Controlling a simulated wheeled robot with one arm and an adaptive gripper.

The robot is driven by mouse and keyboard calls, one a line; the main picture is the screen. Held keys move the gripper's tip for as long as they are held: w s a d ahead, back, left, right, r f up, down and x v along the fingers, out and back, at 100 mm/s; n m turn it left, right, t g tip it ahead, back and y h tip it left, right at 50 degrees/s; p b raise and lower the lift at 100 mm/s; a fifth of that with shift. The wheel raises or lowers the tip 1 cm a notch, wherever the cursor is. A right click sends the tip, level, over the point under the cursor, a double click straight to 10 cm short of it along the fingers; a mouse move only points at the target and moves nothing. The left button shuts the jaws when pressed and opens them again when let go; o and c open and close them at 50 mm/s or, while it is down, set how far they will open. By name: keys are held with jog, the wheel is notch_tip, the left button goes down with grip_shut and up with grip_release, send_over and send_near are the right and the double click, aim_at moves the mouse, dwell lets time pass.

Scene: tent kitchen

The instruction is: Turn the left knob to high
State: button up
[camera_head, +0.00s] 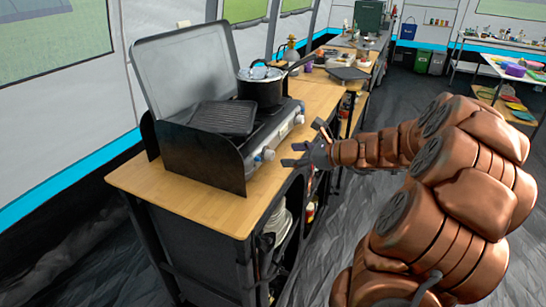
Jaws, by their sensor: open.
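The camp stove (212,153) stands on the wooden counter with its lid raised and dark side panels. The left knob (266,154) is a small pale knob on the stove's front, near the left side panel. The right knob (299,118) is farther along the same front. My gripper (303,143) is open and empty. It is in front of the stove, to the right of the left knob, and apart from it. The knob's setting is too small to read.
A black pot (262,88) sits on the right burner, and a ridged griddle (225,118) covers the left one. Bare counter (195,197) lies in front of the stove. Shelves below hold stacked plates (277,222). The floor right of the counter is open.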

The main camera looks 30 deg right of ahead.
aim_at(273, 156)
jog(key=shift+x, duration=3.45)
jog(key=shift+s+a, duration=0.1)
jog(key=shift+f, duration=0.1)
grip_shut()
